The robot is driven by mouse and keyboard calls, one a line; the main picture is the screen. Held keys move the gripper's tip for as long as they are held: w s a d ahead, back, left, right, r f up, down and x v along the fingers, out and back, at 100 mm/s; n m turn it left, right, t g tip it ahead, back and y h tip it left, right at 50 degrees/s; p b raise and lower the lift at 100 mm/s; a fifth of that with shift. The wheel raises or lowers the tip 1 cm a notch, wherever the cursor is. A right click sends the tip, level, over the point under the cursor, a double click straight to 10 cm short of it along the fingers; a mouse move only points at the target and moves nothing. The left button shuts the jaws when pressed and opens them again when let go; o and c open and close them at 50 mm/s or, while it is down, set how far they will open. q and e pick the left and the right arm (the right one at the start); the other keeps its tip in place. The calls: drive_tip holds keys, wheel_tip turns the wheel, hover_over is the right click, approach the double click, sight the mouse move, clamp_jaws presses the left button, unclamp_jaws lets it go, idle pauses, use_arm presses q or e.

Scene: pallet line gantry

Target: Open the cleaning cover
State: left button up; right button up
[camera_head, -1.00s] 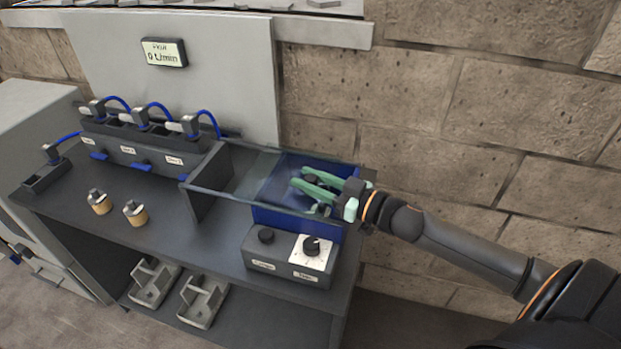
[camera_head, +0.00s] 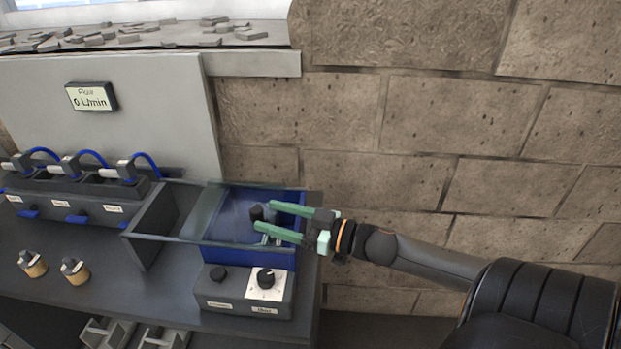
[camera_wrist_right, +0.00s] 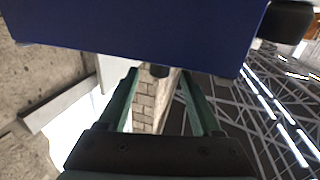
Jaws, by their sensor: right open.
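The cleaning cover appears to be the clear panel (camera_head: 225,222) over the blue-walled bin at the right end of the bench. I cannot tell its exact edges. A small dark knob (camera_head: 257,212) shows at the bin, and a dark stub (camera_wrist_right: 159,70) shows in the right wrist view between the fingers, below a blue panel (camera_wrist_right: 140,30). My right gripper (camera_head: 266,216) reaches in from the right, with its green fingers open on either side of the knob. I cannot tell whether they touch it. My left gripper is not in view.
A control box with a dial (camera_head: 266,279) stands in front of the bin. A grey valve block with blue hoses (camera_head: 80,200) and two brass-coloured fittings (camera_head: 74,271) are to the left. A brick wall (camera_head: 420,130) is behind. A panel (camera_head: 91,96) reads 0 L/min.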

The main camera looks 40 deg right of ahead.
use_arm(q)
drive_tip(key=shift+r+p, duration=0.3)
use_arm(e)
drive_tip(key=v, duration=0.8)
drive_tip(key=shift+a, duration=0.1)
